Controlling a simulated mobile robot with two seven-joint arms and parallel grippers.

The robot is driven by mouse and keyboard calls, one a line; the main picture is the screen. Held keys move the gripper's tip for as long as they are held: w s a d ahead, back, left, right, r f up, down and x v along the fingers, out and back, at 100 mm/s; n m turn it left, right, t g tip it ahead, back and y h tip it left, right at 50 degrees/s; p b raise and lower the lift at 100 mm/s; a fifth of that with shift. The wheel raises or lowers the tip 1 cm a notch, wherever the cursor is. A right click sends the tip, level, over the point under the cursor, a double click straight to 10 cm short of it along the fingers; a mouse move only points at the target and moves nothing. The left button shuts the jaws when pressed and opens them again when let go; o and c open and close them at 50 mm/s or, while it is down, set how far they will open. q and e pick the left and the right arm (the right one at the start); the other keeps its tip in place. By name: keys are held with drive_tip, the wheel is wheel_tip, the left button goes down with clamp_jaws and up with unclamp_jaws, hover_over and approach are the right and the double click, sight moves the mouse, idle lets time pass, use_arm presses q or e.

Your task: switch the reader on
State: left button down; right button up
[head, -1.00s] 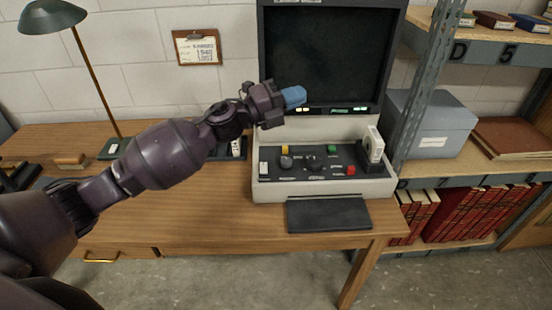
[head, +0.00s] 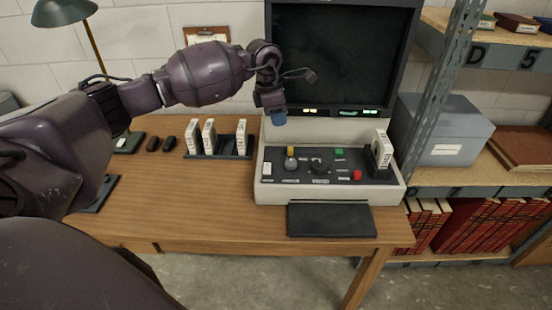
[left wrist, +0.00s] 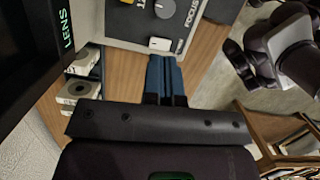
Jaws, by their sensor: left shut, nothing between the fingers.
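The reader stands on the desk with a dark screen (head: 340,55) and a pale base (head: 330,196). Its black control panel (head: 315,175) carries a white switch (head: 267,168) at the left, two knobs, and yellow (head: 291,150), green (head: 339,153) and red (head: 357,175) buttons. My left gripper (head: 278,119) is shut and empty, its blue fingertips pointing down above the back left of the panel. In the left wrist view the shut blue fingers (left wrist: 164,72) point toward the white switch (left wrist: 160,43), with a gap apparent between them. My right gripper is not in view.
A black rack (head: 232,153) with white cartons (head: 208,136) stands left of the reader. Another carton (head: 382,150) stands on the reader's right side. A black plate (head: 330,221) lies at its front. Metal shelving (head: 440,110) rises at the right. The desk's front left (head: 170,215) is clear.

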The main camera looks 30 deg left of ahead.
use_arm(q)
drive_tip(key=s+a+y, duration=0.1)
drive_tip(key=s+a+m+g, duration=0.1)
drive_tip(key=shift+a+f+g+y, duration=0.2)
drive_tip(key=shift+a+g+y, duration=0.1)
drive_tip(key=shift+a+y, duration=0.1)
drive_tip(key=shift+d, duration=0.1)
drive_tip(key=shift+s+d+r+p, duration=0.15)
drive_tip(key=shift+s+d+p, duration=0.05)
drive_tip(key=shift+s+p, duration=0.15)
drive_tip(key=shift+s+d+r+p, duration=0.15)
drive_tip(key=shift+s+p, duration=0.05)
drive_tip(key=shift+s, duration=0.1)
idle(0.3)
